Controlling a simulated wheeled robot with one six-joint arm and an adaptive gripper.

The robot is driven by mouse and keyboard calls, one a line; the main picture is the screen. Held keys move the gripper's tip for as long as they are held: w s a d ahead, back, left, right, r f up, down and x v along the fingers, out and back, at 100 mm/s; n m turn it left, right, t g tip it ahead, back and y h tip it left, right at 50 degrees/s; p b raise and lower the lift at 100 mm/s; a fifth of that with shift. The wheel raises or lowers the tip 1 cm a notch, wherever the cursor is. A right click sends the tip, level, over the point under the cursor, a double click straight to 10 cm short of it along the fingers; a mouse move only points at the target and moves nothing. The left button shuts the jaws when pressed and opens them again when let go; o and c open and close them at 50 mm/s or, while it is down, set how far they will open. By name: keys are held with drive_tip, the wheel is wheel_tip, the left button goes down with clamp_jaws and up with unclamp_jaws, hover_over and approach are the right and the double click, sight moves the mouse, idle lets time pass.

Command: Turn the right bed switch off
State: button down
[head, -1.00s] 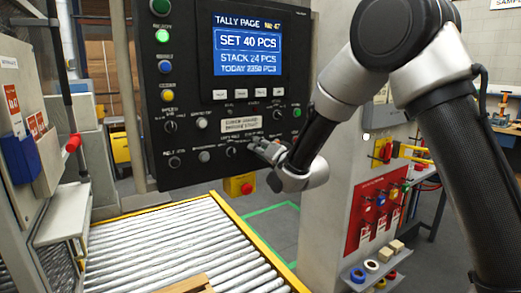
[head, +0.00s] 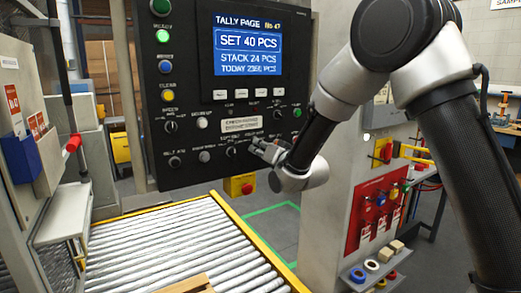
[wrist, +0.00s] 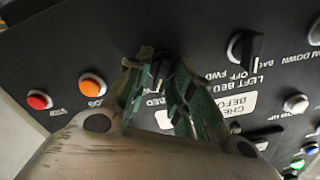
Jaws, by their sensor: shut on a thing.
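The right bed switch (wrist: 160,68) is a dark knob on the black control panel (head: 185,105). In the wrist view it sits between my fingertips, with a partly covered label ending in "BED" beside it. My gripper (wrist: 158,80) is shut on this knob, its green-patterned fingers on either side. In the head view my gripper (head: 262,146) is at the lower right of the panel and hides the switch. The knob's exact pointer position is hard to read. The left bed switch (wrist: 241,48), labelled with OFF and FWD, stands apart from my fingers.
Orange (wrist: 92,87) and red (wrist: 39,100) buttons lie left of my fingers in the wrist view. A lit screen (head: 248,45) is higher on the panel. A yellow box with a red button (head: 240,185) hangs below it, above the roller conveyor (head: 165,245).

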drive_tip(key=n, duration=0.6)
drive_tip(key=shift+s+a, duration=0.1)
idle(0.5)
drive_tip(key=c, duration=1.5)
unclamp_jaws()
drive_tip(key=shift+c, duration=0.2)
drive_tip(key=v, duration=1.2)
